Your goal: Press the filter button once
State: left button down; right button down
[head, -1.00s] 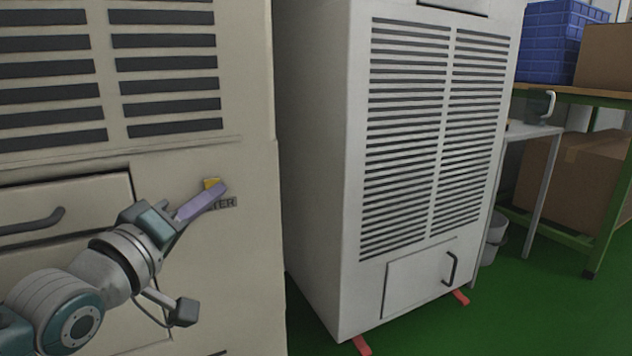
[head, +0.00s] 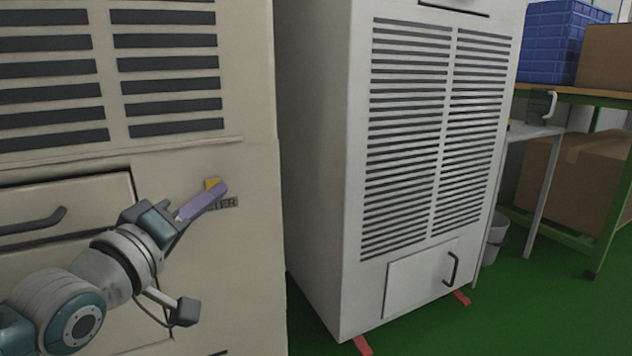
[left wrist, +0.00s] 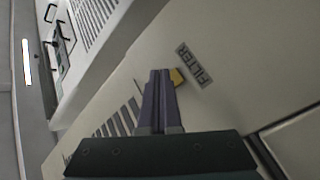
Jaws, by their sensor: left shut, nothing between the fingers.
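The yellow filter button (head: 212,184) is on the front of the beige cabinet on the left, partly hidden behind my fingertips. The dark FILTER label (head: 225,202) is just below it, partly covered by the fingers in the head view. My left gripper (head: 219,189) is shut and empty, its purple fingertips at the button. In the left wrist view the fingertips (left wrist: 160,73) lie right beside the button (left wrist: 177,77), and the label (left wrist: 194,64) reads FILTER. I cannot tell whether the fingers touch the button. My right gripper is not in view.
The beige cabinet (head: 200,260) has vent slots above and a drawer with a dark handle (head: 35,221). A white vented cabinet (head: 315,180) stands to the right. Green floor (head: 480,325) is free in front of it. A green-framed table with boxes is at the far right.

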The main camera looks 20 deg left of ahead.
pick_arm(q)
jog(key=shift+w+a, duration=0.3)
jog(key=shift+a, duration=0.05)
jog(key=shift+w+a+b, duration=0.2)
jog(key=shift+a+b, duration=0.1)
dwell(0.8)
jog(key=shift+s+d+p, duration=0.2)
jog(key=shift+d+p, duration=0.1)
jog(key=shift+p, duration=0.15)
jog(key=shift+s+d, duration=0.3)
jog(key=shift+p, duration=0.3)
